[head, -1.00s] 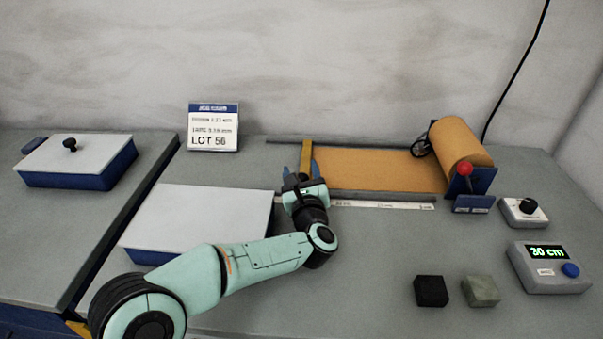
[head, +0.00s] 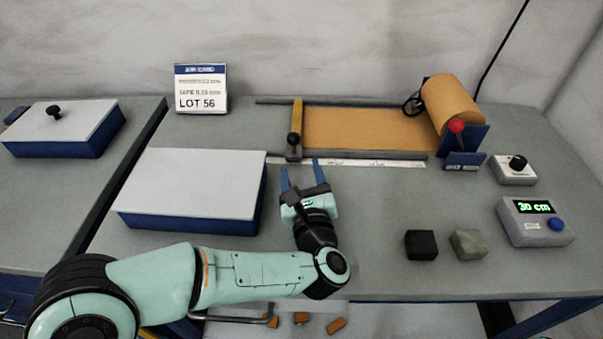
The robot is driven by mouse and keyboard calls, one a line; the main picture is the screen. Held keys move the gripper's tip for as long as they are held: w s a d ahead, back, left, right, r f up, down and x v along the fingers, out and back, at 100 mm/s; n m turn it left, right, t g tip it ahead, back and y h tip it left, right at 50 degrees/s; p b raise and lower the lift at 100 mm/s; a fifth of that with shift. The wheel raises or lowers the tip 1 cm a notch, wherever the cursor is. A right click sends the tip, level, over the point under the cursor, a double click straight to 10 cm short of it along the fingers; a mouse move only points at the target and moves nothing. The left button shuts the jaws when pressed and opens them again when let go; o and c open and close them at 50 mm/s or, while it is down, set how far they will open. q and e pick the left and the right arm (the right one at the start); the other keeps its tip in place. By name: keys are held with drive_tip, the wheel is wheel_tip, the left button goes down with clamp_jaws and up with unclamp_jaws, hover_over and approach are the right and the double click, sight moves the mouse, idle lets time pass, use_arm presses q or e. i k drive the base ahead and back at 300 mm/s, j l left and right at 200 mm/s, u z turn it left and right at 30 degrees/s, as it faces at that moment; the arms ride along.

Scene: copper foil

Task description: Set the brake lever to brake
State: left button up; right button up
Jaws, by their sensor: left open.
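The brake lever (head: 457,127) has a red ball knob and stands at the blue bracket (head: 478,138) beside the copper foil roll (head: 452,100). The foil strip (head: 365,129) runs left from the roll to a yellow bar (head: 297,118) with a black knob (head: 294,139). My left gripper (head: 299,170) is open and empty, just in front of the yellow bar and the ruler, its blue fingers pointing away from me. It is well to the left of the lever and apart from it. My right gripper is not in view.
A white-topped blue box (head: 192,185) stands left of my gripper. A dial box (head: 515,169), a display unit (head: 537,222) reading 30 cm, a black block (head: 421,244) and a grey-green block (head: 468,243) are at the right. The table between gripper and blocks is clear.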

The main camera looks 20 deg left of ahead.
sight(456, 126)
drive_tip(key=k+l, duration=0.25)
drive_tip(key=k, duration=0.25)
drive_tip(key=k+l, duration=0.25)
drive_tip(key=k, duration=0.2)
